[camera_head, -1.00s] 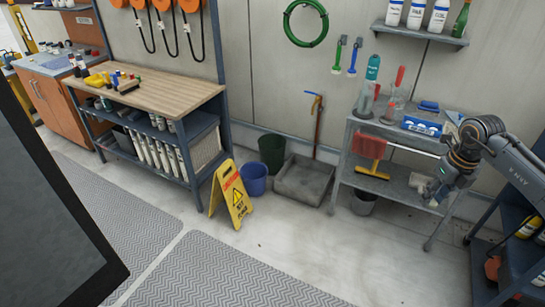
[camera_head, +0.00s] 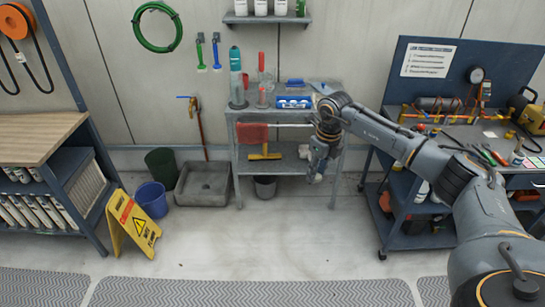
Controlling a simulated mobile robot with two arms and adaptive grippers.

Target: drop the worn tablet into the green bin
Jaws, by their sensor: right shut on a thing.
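The dark green bin (camera_head: 161,164) stands on the floor by the wall, left of centre, behind a blue bucket. My right gripper (camera_head: 315,180) points down in front of the grey shelf cart, to the right of the green bin and well apart from it. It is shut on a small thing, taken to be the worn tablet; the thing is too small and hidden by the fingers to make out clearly. My left gripper is not in view.
A blue bucket (camera_head: 151,199), a yellow wet-floor sign (camera_head: 134,226) and a grey floor basin (camera_head: 202,184) stand around the bin. The grey cart (camera_head: 238,160) has a grey bucket (camera_head: 265,188) beneath it. A blue workbench (camera_head: 412,235) stands right. The floor in front is clear.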

